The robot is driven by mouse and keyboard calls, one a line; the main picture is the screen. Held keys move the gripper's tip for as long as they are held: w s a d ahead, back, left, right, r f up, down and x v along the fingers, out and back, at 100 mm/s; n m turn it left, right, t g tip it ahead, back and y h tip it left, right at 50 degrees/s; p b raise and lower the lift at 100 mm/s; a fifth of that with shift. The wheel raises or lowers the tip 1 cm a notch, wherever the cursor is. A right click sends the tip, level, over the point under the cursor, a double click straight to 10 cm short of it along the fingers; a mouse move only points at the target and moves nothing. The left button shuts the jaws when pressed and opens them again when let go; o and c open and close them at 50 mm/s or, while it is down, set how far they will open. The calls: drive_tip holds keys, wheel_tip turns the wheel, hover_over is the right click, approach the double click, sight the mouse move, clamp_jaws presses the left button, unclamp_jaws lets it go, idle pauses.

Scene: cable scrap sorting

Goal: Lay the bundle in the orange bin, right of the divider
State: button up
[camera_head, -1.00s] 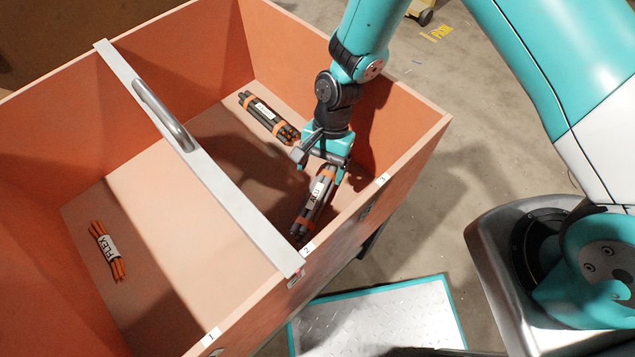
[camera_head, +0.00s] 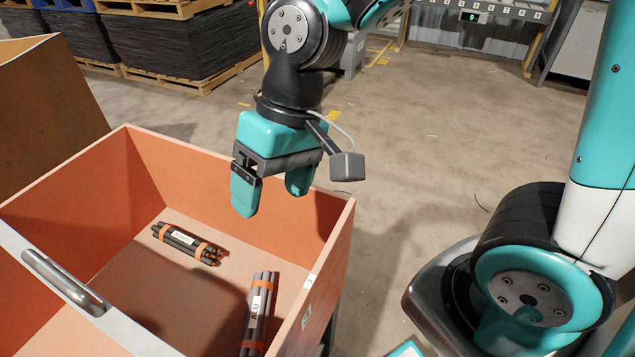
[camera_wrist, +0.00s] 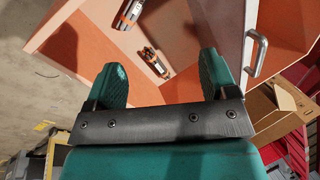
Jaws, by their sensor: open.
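The bundle labelled ALU (camera_head: 257,315), grey rods with orange bands, lies on the floor of the orange bin (camera_head: 339,240), right of the divider and close to the right wall. A second dark bundle (camera_head: 187,244) with orange bands and a white label lies farther back in the same compartment. The divider (camera_head: 110,332) is a pale bar with a grey handle. My gripper (camera_head: 270,200) is open and empty, raised above the bin near its back right wall. In the wrist view both bundles lie beyond the open fingers (camera_wrist: 162,80), apart from them.
Bare concrete floor (camera_head: 400,140) lies behind and right of the bin. A brown box wall (camera_head: 50,95) stands at the left. Pallets with dark stacks (camera_head: 165,50) stand far back. A conveyor with a numbered rail (camera_head: 480,12) is at the back right.

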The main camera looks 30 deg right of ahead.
drive_tip(key=s+d+r+n+t, duration=0.1)
drive_tip(key=s+d+r+n, duration=0.1)
drive_tip(key=s, duration=0.4)
wheel_tip(320, 180, up, 2)
drive_tip(key=shift+s+d+r+n, duration=0.1)
drive_tip(key=shift+s+d+n, duration=0.2)
drive_tip(key=shift+n, duration=0.6)
drive_tip(key=shift+c, duration=0.4)
